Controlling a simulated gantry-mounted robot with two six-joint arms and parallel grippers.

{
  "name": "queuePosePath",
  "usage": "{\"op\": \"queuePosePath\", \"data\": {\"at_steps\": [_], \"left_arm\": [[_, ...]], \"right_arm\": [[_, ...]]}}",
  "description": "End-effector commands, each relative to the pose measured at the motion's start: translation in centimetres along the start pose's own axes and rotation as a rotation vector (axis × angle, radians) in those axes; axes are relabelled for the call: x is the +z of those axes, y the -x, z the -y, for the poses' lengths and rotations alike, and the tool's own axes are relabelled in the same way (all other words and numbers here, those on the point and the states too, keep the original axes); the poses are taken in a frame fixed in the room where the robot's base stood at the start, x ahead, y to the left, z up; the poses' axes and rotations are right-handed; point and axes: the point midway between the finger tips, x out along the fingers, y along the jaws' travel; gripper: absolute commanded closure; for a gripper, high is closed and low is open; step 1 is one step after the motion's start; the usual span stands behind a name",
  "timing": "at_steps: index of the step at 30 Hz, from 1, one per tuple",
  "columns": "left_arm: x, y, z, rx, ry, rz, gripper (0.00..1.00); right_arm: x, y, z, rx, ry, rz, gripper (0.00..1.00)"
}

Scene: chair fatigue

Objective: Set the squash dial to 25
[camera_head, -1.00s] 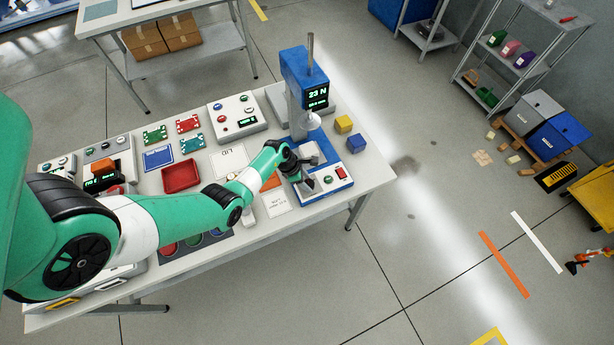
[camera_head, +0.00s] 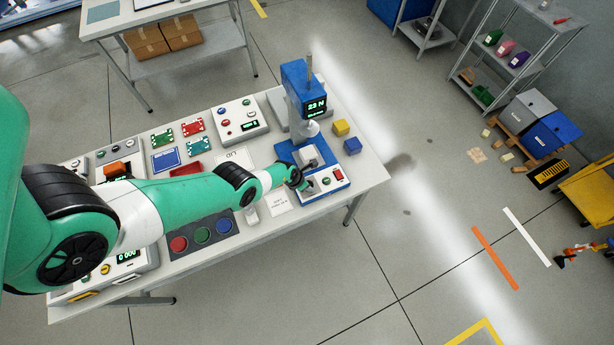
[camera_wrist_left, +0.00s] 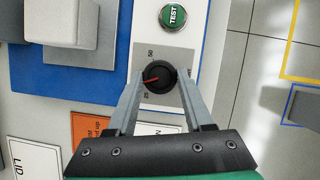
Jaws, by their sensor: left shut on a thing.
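The squash dial (camera_wrist_left: 160,76) is a round black knob with a red pointer on a grey plate in the left wrist view. Its pointer faces left and slightly down, between the 50 mark above and the 25 mark below left. My left gripper (camera_wrist_left: 160,80) is shut on the knob, with one grey finger on each side. In the head view my left gripper (camera_head: 306,187) is over the front left of the press's panel and hides the dial. The blue press (camera_head: 302,85) shows 23 N on its display. My right gripper is not in view.
A green TEST button (camera_wrist_left: 172,16) is just above the dial plate. A red switch (camera_head: 338,174) is on the same panel. A grey block (camera_wrist_left: 85,35) stands on the blue base. Yellow (camera_head: 340,128) and blue (camera_head: 352,146) cubes sit right of the press.

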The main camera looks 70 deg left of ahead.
Motion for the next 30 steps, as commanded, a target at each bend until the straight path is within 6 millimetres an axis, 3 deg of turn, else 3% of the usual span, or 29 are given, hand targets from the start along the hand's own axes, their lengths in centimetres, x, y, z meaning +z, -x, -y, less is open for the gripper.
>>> {"op": "queuePosePath", "data": {"at_steps": [11,12,17,26,30], "left_arm": [[0.2,0.2,0.0,0.001,0.004,0.001,1.0],[0.2,0.2,0.0,0.001,0.004,0.001,0.47],[0.2,0.1,0.0,0.001,0.003,0.001,0.19],[0.1,0.2,0.0,0.001,0.003,0.0,0.19],[0.5,1.4,0.1,0.0,0.002,0.0,0.19]], "right_arm": [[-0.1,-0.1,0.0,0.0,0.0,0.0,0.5],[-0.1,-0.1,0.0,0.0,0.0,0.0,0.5],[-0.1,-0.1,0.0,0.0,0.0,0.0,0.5],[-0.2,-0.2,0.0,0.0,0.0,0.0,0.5],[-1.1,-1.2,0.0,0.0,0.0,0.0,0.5]]}}
